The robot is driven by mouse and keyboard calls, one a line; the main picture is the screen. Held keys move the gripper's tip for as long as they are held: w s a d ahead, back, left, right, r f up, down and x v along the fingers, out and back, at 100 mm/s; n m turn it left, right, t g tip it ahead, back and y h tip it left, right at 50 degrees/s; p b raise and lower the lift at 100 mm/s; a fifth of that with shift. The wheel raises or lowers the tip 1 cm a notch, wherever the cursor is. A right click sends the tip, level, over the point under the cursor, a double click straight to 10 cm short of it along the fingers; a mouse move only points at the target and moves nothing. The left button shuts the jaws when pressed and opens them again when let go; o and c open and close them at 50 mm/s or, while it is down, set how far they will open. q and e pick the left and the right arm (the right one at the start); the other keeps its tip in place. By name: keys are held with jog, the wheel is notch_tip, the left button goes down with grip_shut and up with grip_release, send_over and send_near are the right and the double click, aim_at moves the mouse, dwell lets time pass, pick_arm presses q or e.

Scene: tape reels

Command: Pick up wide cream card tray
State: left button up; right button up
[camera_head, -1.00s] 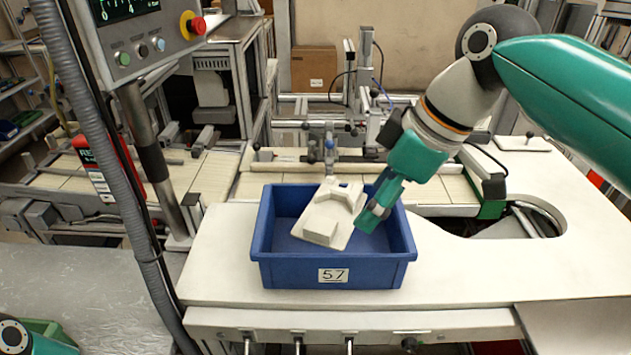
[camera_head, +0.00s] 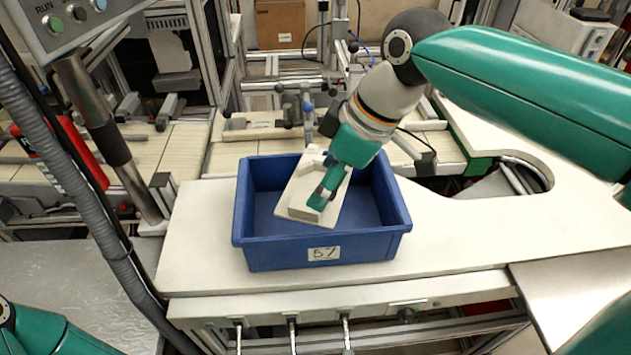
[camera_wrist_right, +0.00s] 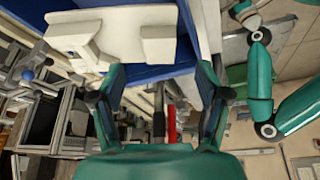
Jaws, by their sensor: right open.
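The wide cream card tray (camera_head: 291,190) leans tilted inside a blue bin (camera_head: 322,252) marked 57. It has raised blocks on its face. In the head view my right gripper (camera_head: 322,198) is in front of the tray's right part and hides some of it. In the right wrist view the open fingers (camera_wrist_right: 163,75) have nothing between them, and the tray (camera_wrist_right: 112,32) shows above them, beyond the left fingertip. I cannot tell whether a finger touches it. Of my left arm only a teal part shows at the head view's lower left; its gripper is out of view.
The bin stands on a pale worktop (camera_head: 475,232) with free room to its right. Its walls rise around the tray. A conveyor with fixtures (camera_head: 250,130) runs behind, and a grey post with a cable hose (camera_head: 100,130) stands at the left.

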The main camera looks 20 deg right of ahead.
aim_at(317, 182)
jog(key=shift+p+x, duration=0.35)
jog(key=shift+x, duration=2.85)
jog(key=shift+d, duration=0.25)
jog(key=c, duration=1.4)
